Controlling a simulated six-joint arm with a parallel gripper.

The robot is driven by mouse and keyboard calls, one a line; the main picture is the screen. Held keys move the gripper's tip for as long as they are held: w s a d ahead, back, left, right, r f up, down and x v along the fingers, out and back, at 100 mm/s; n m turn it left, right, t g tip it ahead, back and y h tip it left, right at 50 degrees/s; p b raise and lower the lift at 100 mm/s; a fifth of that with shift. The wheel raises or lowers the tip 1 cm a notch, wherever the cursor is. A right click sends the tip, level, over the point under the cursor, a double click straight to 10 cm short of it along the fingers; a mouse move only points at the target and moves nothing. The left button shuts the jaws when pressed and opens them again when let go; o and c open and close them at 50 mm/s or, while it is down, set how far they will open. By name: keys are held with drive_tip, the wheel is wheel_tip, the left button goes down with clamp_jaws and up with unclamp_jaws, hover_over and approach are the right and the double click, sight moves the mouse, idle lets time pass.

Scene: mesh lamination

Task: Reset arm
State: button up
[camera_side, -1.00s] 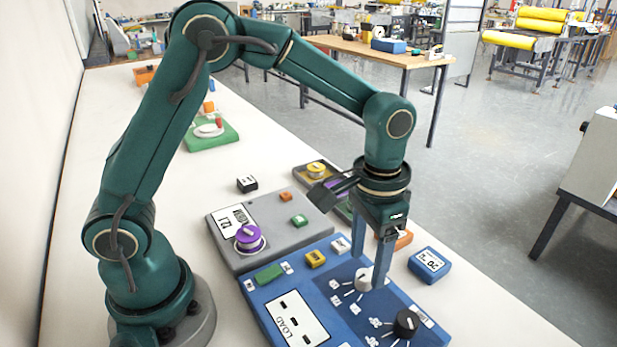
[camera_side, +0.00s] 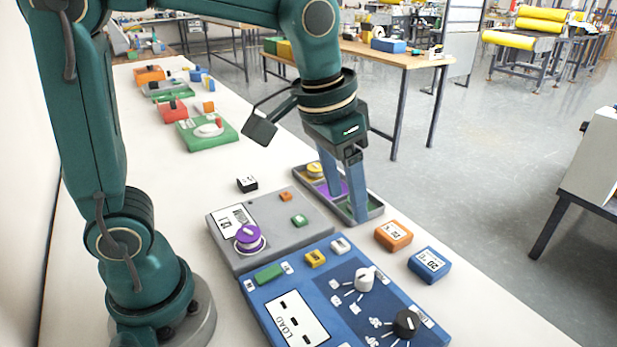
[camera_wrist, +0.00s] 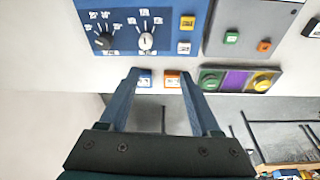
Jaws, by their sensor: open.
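My gripper (camera_side: 342,203) is open and empty. In the side view its two blue fingers hang above the long grey tray (camera_side: 376,208) and overlap it in the picture. In the wrist view the fingers (camera_wrist: 160,78) are spread wide with nothing between them; the blue block (camera_wrist: 144,80) and orange block (camera_wrist: 172,81) show beyond their tips. The blue panel (camera_side: 262,305) has a white knob (camera_side: 364,279), a black knob (camera_side: 406,323) and a LOAD label. The white knob is clear of my fingers.
A grey panel (camera_side: 225,254) with a purple knob (camera_side: 248,237) lies behind the blue panel. The orange block (camera_side: 393,235) and blue block (camera_side: 429,264) lie near the right table edge. A small black block (camera_side: 247,184) and green fixture (camera_side: 205,135) stand farther back.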

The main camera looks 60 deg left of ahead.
drive_tip(key=s+a+f+n+t, duration=0.1)
drive_tip(key=s+a+t, duration=0.1)
drive_tip(key=s, duration=0.8)
drive_tip(key=shift+a+f+t, duration=0.15)
drive_tip(key=shift+a+t, duration=0.25)
drive_tip(key=shift+a, duration=0.45)
